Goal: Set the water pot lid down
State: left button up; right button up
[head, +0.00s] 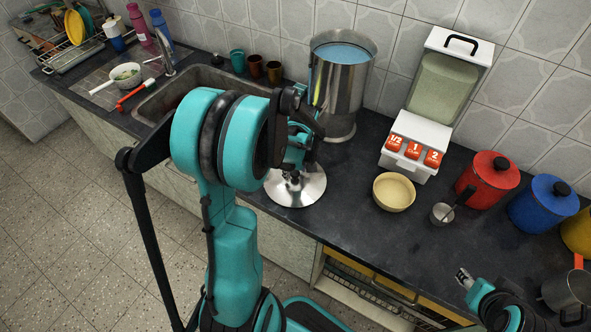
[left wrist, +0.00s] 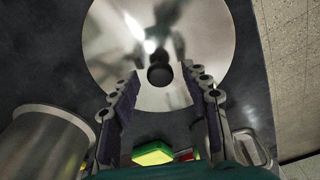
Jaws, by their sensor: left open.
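The water pot lid (head: 306,192) is a shiny round steel disc with a small dark knob. It appears to lie flat, knob up, on the dark counter near its front edge, in front of the pot. It fills the top of the left wrist view (left wrist: 215,35). My left gripper (head: 294,176) is directly over the lid. Its fingers are open and spread on either side of the knob (left wrist: 160,75), with gaps to it. The tall steel water pot (head: 336,90) stands open behind, with blue water inside. My right gripper (head: 464,278) is at the lower right, small and unclear.
A cream bowl (head: 394,191), a rice dispenser (head: 436,95), a small steel cup (head: 441,214) and red (head: 489,181) and blue (head: 542,204) canisters stand to the right. The sink (head: 200,88) and several cups are to the left. The counter between lid and bowl is clear.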

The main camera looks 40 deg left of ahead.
aim_at(298, 182)
pick_arm(q)
notch_tip(298, 182, up, 12)
jog(key=d+p, duration=0.1)
jog(key=p, duration=0.3)
jog(key=s+d+r+m+t, duration=0.3)
jog(key=s+d+m, duration=0.1)
jog(key=d+m, duration=0.3)
jog(key=s+d+r+m+t+h, duration=0.1)
jog(key=s+d+r+m+t, duration=0.2)
jog(key=s+d+m, duration=0.2)
jog(key=d+m, duration=0.2)
jog(key=d, duration=0.2)
jog(key=shift+d+r+m+t, duration=0.35)
jog(key=shift+d+m+t, duration=0.05)
jog(key=shift+f, duration=0.1)
jog(key=shift+s+f+b, duration=0.1)
jog(key=shift+f+b, duration=0.2)
